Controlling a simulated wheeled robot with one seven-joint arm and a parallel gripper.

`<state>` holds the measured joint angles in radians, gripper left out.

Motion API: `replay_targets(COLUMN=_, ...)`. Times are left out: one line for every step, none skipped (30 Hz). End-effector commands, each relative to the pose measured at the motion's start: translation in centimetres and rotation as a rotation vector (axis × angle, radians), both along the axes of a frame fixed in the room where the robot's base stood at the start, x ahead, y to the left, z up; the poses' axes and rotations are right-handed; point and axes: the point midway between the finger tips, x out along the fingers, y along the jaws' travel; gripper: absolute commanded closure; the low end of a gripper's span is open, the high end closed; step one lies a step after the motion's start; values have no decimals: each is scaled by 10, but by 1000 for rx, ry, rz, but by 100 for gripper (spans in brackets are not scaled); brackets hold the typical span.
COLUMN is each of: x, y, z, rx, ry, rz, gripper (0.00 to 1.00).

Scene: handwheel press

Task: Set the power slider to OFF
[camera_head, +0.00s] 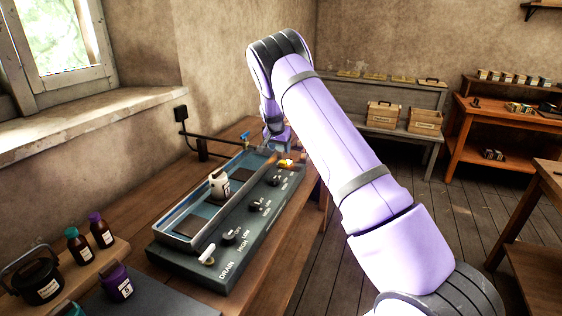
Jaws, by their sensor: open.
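A dark grey control unit (205,275) with a long open basin stands on the wooden bench. Its sloped front carries several dark knobs with white labels, one of them a knob (235,236) beside "OFF", "HIGH" and "LOW" lettering. A white handle (207,255) sits by the word "DRAIN" at the near end. My gripper (279,158) is at the far end of the unit, low over its front panel. It is small in the view and partly hidden by my arm.
A white jug (219,184) stands in the basin. A blue-handled tap (245,137) and pipe are behind the far end. Dark bottles (101,230) and a black pot (38,281) stand at the near left. Shelves with wooden boxes (384,114) are farther back.

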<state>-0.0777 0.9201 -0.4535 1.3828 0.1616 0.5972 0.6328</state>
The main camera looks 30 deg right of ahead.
Motion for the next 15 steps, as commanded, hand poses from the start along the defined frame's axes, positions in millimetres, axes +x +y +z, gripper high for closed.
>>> replay_targets(x=1, y=-3, z=-9, rx=1, ry=2, rz=0, gripper=43)
replay_targets(x=3, y=-4, z=-14, rx=0, ry=3, rz=-1, gripper=43)
replay_targets(x=4, y=-7, z=-21, rx=1, ry=3, rz=-1, gripper=43)
replay_targets(x=6, y=-9, z=-26, rx=0, ry=3, rz=-1, gripper=43)
replay_targets(x=7, y=-10, z=-31, rx=1, ry=3, rz=-1, gripper=43)
replay_targets(x=8, y=-12, z=-38, rx=1, ry=3, rz=-1, gripper=43)
replay_targets(x=10, y=-14, z=-42, rx=1, ry=2, rz=1, gripper=43)
replay_targets(x=11, y=-15, z=-47, rx=0, ry=2, rz=1, gripper=43)
replay_targets(x=13, y=-17, z=-53, rx=0, ry=2, rz=1, gripper=43)
replay_targets(x=14, y=-19, z=-57, rx=0, ry=2, rz=1, gripper=43)
replay_targets(x=14, y=-20, z=-61, rx=0, ry=2, rz=1, gripper=43)
replay_targets(x=16, y=-22, z=-66, rx=0, ry=2, rz=1, gripper=43)
replay_targets(x=17, y=-23, z=-69, rx=0, ry=2, rz=1, gripper=43)
replay_targets(x=18, y=-24, z=-71, rx=1, ry=1, rz=1, gripper=43)
replay_targets(x=19, y=-24, z=-74, rx=1, ry=1, rz=1, gripper=43)
